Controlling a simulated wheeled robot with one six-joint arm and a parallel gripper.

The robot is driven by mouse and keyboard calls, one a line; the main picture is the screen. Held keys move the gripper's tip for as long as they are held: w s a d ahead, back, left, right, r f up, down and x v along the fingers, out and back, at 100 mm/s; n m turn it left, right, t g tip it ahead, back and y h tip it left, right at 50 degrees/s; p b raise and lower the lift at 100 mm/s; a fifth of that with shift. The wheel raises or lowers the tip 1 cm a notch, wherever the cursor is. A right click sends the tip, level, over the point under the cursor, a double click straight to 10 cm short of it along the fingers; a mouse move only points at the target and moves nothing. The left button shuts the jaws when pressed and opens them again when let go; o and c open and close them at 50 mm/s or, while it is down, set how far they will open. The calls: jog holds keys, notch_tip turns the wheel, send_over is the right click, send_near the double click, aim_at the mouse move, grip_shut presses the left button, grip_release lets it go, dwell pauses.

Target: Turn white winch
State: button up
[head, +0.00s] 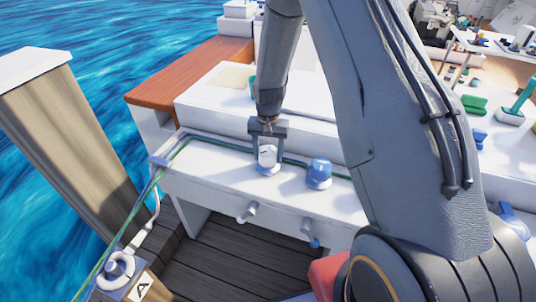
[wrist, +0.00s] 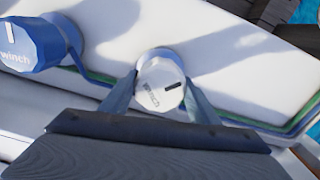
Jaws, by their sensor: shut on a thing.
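The white winch (head: 268,157) is a short faceted drum on the white ledge, left of the blue winch. In the wrist view its top (wrist: 160,84) shows a dark slot and small lettering. My gripper (head: 268,143) comes down on it from above, one finger on each side. In the wrist view my gripper (wrist: 160,95) is shut on the white winch. The winch's lower part is partly hidden in the wrist view.
A blue winch (head: 319,174) stands just right on the same ledge (head: 215,170). A green and a blue line run along the ledge. Handles (head: 248,212) stick out below. A wooden post (head: 70,125) stands at left, with water beyond.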

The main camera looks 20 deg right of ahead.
aim_at(268, 150)
jog(key=shift+w+m, duration=0.1)
jog(key=shift+m, duration=0.3)
jog(key=o, duration=1.1)
jog(key=shift+c, duration=0.2)
jog(key=shift+r, duration=0.1)
jog(key=shift+r+b, duration=0.7)
jog(key=shift+r, duration=3.15)
